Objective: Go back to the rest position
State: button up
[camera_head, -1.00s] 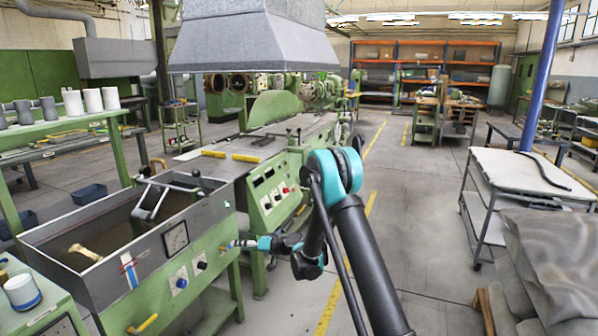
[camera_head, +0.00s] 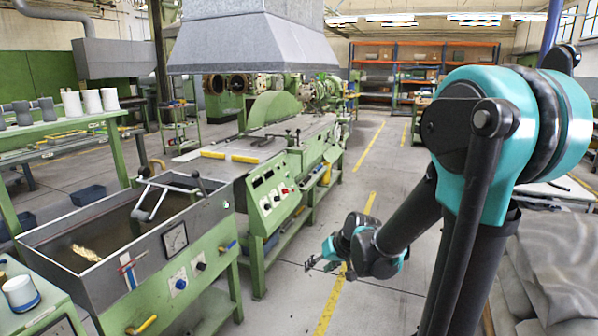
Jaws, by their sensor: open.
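My gripper (camera_head: 322,264) hangs over the aisle floor, just left of the yellow floor line. It is small in the picture, its fingers point left and they are apart and empty. My teal and black arm fills the right side of the view, with its elbow high and close to the camera. The gripper is clear of the green extruder machine (camera_head: 268,205) and of the grey water trough (camera_head: 60,230) on the left.
A white-topped cart (camera_head: 560,190) and a grey cover (camera_head: 555,255) stand at the right, partly behind my arm. The aisle floor (camera_head: 375,165) ahead is free.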

jog(key=s+d+f+m+h, duration=0.1)
jog(key=s+d+h, duration=0.1)
jog(key=s+d, duration=0.4)
jog(key=s+d+f+m+g+h, duration=0.1)
jog(key=s+d+f+h, duration=0.1)
jog(key=s+d, duration=0.4)
jog(key=s, duration=0.4)
jog(key=shift+d+f+h, duration=0.2)
jog(key=shift+d+h, duration=0.1)
jog(key=shift+d, duration=0.1)
